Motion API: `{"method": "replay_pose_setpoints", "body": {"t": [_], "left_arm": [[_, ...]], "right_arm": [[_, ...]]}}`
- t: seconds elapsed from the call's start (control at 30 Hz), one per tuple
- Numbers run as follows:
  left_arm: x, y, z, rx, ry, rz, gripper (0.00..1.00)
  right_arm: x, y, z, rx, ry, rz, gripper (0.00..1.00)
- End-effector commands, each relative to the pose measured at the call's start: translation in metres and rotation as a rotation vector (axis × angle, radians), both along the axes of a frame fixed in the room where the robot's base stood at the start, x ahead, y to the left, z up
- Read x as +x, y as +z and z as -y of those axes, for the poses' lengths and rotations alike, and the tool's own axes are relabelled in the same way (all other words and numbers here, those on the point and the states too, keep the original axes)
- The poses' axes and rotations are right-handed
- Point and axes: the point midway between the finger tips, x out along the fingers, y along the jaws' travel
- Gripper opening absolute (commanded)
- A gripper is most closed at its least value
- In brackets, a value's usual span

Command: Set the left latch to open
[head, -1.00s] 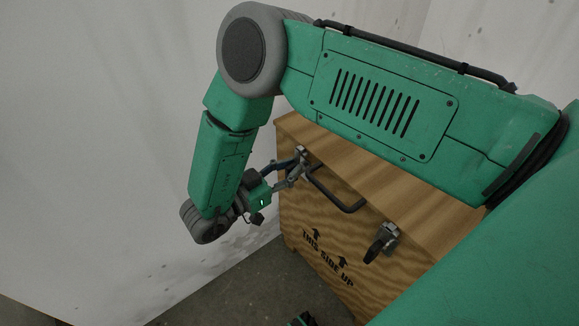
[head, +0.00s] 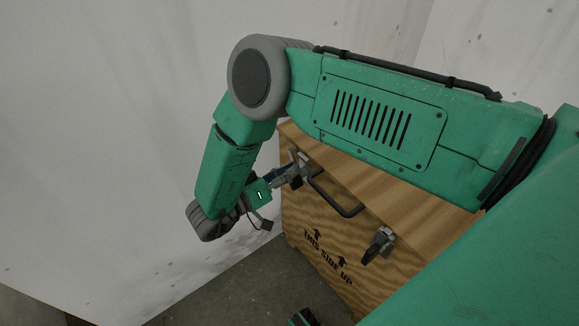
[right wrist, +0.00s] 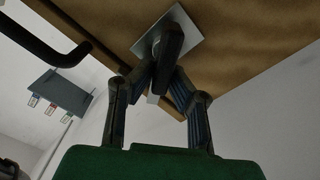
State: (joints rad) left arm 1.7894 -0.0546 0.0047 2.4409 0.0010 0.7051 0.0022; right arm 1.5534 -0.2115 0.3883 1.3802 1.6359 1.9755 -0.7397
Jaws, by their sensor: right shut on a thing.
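The left latch (head: 299,158) is a small metal latch at the far left end of the wooden crate's front top edge. In the right wrist view it shows as a pale square plate with a dark lever (right wrist: 169,50). My right gripper (head: 302,170) is at this latch; in the right wrist view its fingertips (right wrist: 164,72) are closed around the lever's end. The fingers partly hide the latch in the head view. A small green and black part of my left gripper (head: 304,317) shows at the bottom edge; its fingers cannot be made out.
The wooden crate (head: 315,220) bears a dark bar handle (head: 348,211) beside the left latch, and a second latch (head: 379,244) further right. A white wall (head: 90,150) stands to the left. My right arm covers part of the crate's lid.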

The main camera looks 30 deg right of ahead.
Motion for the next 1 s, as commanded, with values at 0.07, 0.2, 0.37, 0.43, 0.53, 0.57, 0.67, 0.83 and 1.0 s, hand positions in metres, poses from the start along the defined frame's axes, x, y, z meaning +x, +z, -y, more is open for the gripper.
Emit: {"method": "replay_pose_setpoints", "body": {"t": [0.07, 0.2, 0.37, 0.43, 0.53, 0.57, 0.67, 0.83, 1.0], "left_arm": [[0.000, 0.003, 0.000, 0.000, 0.000, 0.000, 0.40], [0.000, 0.004, 0.000, 0.000, 0.000, 0.000, 0.40], [0.000, 0.005, 0.000, 0.000, 0.000, 0.000, 0.40], [0.000, 0.005, 0.000, 0.000, 0.000, 0.000, 0.40], [0.000, 0.005, 0.000, 0.000, 0.000, 0.000, 0.40], [0.000, 0.004, 0.000, 0.000, 0.000, 0.000, 0.40], [0.000, 0.004, 0.000, 0.000, 0.000, 0.000, 0.40], [0.000, 0.003, 0.000, 0.000, 0.000, 0.000, 0.40], [0.000, 0.003, 0.000, 0.000, 0.000, 0.000, 0.40]], "right_arm": [[0.003, 0.000, 0.002, -0.005, 0.000, -0.066, 0.00], [0.005, -0.003, 0.001, -0.015, 0.000, -0.197, 0.00], [0.008, -0.005, 0.001, -0.027, 0.001, -0.347, 0.00], [0.009, -0.006, 0.001, -0.032, 0.000, -0.410, 0.00], [0.010, -0.008, 0.001, -0.039, 0.000, -0.494, 0.00], [0.010, -0.009, 0.001, -0.041, 0.000, -0.518, 0.00], [0.010, -0.010, 0.001, -0.046, 0.001, -0.593, 0.00], [0.011, -0.012, 0.000, -0.053, 0.000, -0.691, 0.00], [0.012, -0.014, 0.000, -0.058, 0.001, -0.754, 0.00]]}}
